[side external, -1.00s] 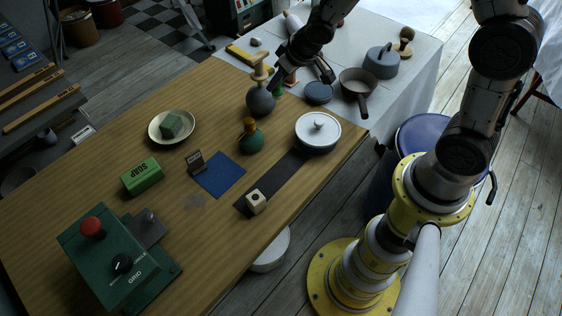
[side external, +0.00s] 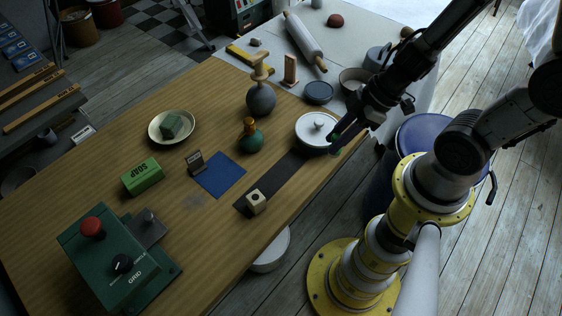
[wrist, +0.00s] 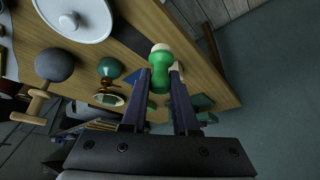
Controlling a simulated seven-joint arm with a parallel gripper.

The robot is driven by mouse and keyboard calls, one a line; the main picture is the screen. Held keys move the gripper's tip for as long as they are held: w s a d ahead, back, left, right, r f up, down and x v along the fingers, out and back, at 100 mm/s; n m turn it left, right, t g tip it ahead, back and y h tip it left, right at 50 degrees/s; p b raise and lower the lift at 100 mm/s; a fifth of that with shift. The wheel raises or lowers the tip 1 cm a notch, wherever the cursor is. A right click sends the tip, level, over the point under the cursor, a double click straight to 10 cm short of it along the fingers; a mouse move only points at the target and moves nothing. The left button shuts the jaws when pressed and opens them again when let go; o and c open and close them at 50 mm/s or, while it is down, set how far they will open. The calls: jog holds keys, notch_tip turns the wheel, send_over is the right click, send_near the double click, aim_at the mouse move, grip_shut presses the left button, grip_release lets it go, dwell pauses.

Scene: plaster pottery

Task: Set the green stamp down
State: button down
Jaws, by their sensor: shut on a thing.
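The green stamp (wrist: 160,66) is bright green with a pale end and sits between my gripper's fingers in the wrist view. My gripper (side external: 338,141) is shut on it and holds it in the air beside the white lidded pot (side external: 318,130), near the table's right edge. In the side view only small bits of green show at the fingertips. A blue mat (side external: 220,175) lies flat on the wooden table, with a small dark sign (side external: 195,161) standing at its upper left corner.
A dark strip (side external: 280,174) with a cream block (side external: 256,202) runs left of the pot. A teal bottle-shaped piece (side external: 251,138) and a grey round vase-like piece (side external: 261,98) stand behind the mat. A soap box (side external: 142,177) and green machine (side external: 110,262) stand left.

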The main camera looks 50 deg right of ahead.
jog(key=shift+s+d+r, duration=0.1)
jog(key=shift+s+d, duration=0.05)
jog(key=shift+s, duration=0.2)
jog(key=shift+w, duration=0.55)
jog(key=w+a+f, duration=0.1)
jog(key=w+f, duration=0.2)
jog(key=w, duration=0.1)
jog(key=w+a+f, duration=0.1)
jog(key=w+f, duration=0.2)
jog(key=w, duration=0.1)
jog(key=w+a+f, duration=0.1)
jog(key=w+f, duration=0.2)
jog(key=w, duration=0.1)
jog(key=shift+w+f, duration=0.1)
jog(key=shift+w, duration=0.1)
jog(key=shift+w+f, duration=0.2)
jog(key=shift+f, duration=1.55)
jog(key=shift+f, duration=0.1)
jog(key=c, duration=0.7)
grip_release()
